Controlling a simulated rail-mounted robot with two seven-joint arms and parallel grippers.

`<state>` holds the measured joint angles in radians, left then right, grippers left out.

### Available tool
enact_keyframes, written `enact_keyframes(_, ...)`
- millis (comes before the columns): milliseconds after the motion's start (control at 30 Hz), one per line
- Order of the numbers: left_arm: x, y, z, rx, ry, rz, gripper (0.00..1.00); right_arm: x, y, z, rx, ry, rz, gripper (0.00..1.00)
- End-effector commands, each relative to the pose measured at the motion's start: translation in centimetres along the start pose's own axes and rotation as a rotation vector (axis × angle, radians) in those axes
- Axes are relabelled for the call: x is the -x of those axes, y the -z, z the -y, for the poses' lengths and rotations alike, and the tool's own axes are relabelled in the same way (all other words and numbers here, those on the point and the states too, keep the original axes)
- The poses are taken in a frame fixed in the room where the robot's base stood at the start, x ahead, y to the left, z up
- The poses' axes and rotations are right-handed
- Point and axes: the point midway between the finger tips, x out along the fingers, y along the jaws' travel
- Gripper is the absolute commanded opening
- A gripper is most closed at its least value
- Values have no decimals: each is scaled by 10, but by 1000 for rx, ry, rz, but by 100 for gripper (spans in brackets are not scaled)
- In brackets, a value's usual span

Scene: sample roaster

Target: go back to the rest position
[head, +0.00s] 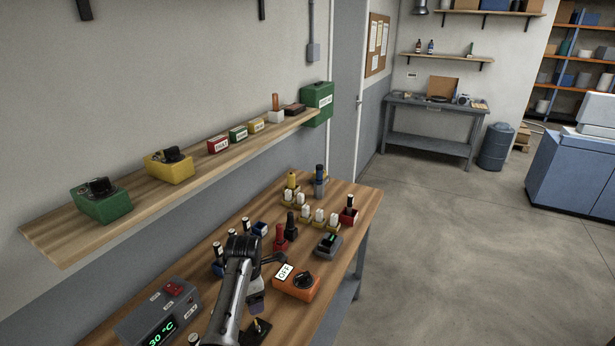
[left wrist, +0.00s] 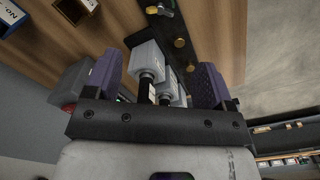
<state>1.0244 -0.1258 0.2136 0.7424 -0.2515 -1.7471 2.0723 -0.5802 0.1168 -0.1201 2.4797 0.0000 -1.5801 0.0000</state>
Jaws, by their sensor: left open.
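My left arm comes in from the bottom of the head view and bends over the near part of the wooden bench (head: 330,215). Its gripper (head: 256,297) hangs low over the bench, partly hidden by the arm. In the left wrist view the two purple fingers of the left gripper (left wrist: 155,78) stand wide apart. Grey-white blocks with black necks (left wrist: 148,62) show between them in the picture; I cannot tell how far beyond the fingers they are. Nothing is seen gripped. My right gripper is in neither view.
Close to the arm are an orange switch box (head: 297,284), a grey temperature controller (head: 160,312) and a black holder (head: 256,331). Bottles and coloured holders crowd the bench's far half. A wall shelf (head: 60,238) runs along the left. The floor at right is clear.

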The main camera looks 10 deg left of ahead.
Motion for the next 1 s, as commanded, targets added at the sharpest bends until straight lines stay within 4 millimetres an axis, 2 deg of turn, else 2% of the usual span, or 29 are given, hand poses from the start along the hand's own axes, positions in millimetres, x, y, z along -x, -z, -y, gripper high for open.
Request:
enact_keyframes(167, 0, 0, -1, -254, -6, 2, 77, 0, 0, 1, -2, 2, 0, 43)
enact_keyframes(300, 0, -4, -3, -603, -23, 17, 77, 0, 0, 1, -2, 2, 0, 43)
enact_keyframes(367, 8, -6, -7, -756, -59, 32, 77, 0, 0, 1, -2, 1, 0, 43)
enact_keyframes(467, 39, -9, -20, -1000, -176, 48, 77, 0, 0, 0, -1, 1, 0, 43)
enact_keyframes(533, 73, -11, -31, -1166, -298, 36, 77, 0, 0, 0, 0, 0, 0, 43)
enact_keyframes(567, 90, -11, -35, -1235, -360, 23, 77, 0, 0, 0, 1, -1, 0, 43)
enact_keyframes(700, 184, -2, -44, -1510, -677, -117, 77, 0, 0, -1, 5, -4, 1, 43)
enact_keyframes(800, 232, 14, -36, -1637, -856, -259, 77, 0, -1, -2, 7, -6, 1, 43)
enact_keyframes(900, 250, 33, -18, -1729, -980, -403, 77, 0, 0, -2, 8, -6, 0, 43)
enact_keyframes(1000, 248, 52, 10, -1796, -1061, -527, 77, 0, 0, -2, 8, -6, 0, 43)
